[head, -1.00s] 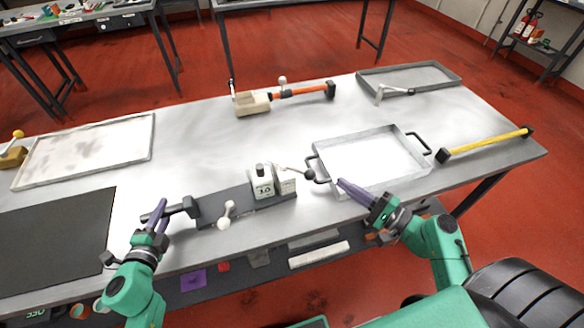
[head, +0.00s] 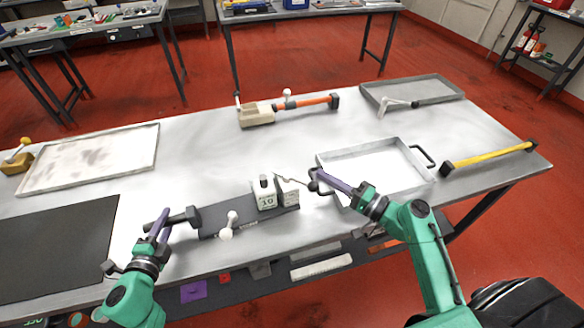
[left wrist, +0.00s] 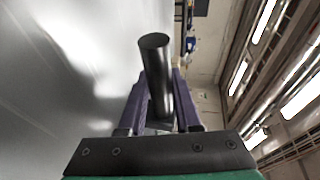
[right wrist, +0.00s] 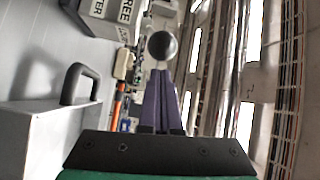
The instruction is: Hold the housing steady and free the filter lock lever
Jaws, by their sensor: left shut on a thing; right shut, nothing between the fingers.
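The housing is a dark grey base (head: 222,219) with white blocks (head: 265,194) on its right end and a dark bar handle (head: 184,217) at its left end. My left gripper (head: 161,221) is shut on the bar handle, which shows between its fingers in the left wrist view (left wrist: 155,70). A thin lever (head: 294,180) reaches right from the blocks to a dark ball knob, clear in the right wrist view (right wrist: 162,45). My right gripper (head: 319,174) is shut and empty, its tips close to the knob. Whether they touch it is unclear.
A grey tray with dark handles (head: 352,157) stands right beside the lever; my right arm passes over its front. A white knob (head: 228,226) rises from the base. A yellow bar (head: 490,158) lies at right, an orange-handled tool (head: 305,103) behind. The table middle is clear.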

